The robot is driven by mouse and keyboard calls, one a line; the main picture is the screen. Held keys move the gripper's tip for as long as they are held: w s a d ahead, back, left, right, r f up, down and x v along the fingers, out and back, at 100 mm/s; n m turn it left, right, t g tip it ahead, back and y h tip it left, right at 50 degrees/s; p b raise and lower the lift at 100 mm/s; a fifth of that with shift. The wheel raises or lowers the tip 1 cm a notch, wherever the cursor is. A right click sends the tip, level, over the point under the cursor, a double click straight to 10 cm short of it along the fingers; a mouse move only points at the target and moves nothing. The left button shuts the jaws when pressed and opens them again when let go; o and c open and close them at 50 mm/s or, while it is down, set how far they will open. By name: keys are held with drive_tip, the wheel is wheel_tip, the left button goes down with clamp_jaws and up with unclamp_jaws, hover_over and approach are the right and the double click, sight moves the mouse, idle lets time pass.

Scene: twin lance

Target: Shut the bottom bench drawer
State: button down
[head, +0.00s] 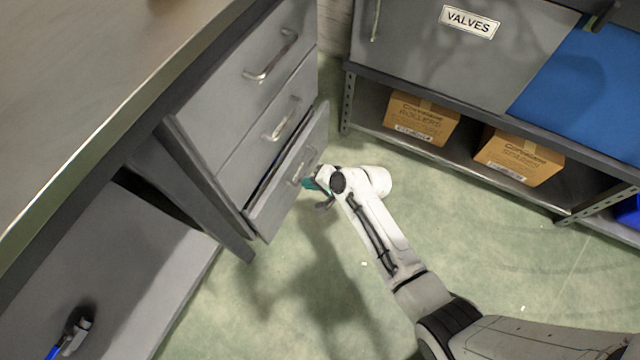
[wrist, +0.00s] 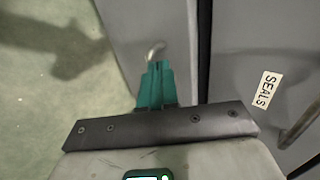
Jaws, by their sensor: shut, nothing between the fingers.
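The bottom bench drawer (head: 270,205) is pulled out a little. Its grey front stands forward of the drawers above, and a dark gap shows along its top edge. Its handle (head: 304,166) is a metal bow, which also shows in the wrist view (wrist: 155,50). My gripper (head: 311,184) has teal fingers, close in front of the drawer front, near the handle. In the wrist view the gripper (wrist: 157,68) is shut and empty, its tips pointing at the drawer front (wrist: 120,35) just by the handle. I cannot tell whether they touch it.
The middle drawer (head: 265,120) and top drawer (head: 250,65) look shut. Cardboard boxes (head: 420,118) sit on a low shelf at the right. The green floor (head: 300,300) before the drawers is clear.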

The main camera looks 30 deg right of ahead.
sight(278, 171)
drive_tip(key=shift+w+a+f+b, duration=0.35)
drive_tip(key=shift+w+a, duration=0.2)
drive_tip(key=shift+w, duration=0.25)
drive_tip(key=shift+w+a+f+b, duration=0.25)
drive_tip(key=shift+w+a+b, duration=0.1)
drive_tip(key=shift+w+a, duration=0.35)
drive_tip(key=shift+w+a+f+b, duration=0.35)
drive_tip(key=shift+w+a, duration=0.1)
drive_tip(key=shift+w, duration=0.45)
drive_tip(key=w+a, duration=0.2)
drive_tip(key=w, duration=0.1)
drive_tip(key=shift+w+a+b, duration=0.15)
drive_tip(key=shift+a+b, duration=0.05)
drive_tip(key=shift+b, duration=0.2)
drive_tip(key=shift+w+a, duration=0.25)
drive_tip(key=shift+w, duration=0.05)
drive_tip(key=shift+w+r, duration=0.1)
drive_tip(key=shift+r, duration=0.1)
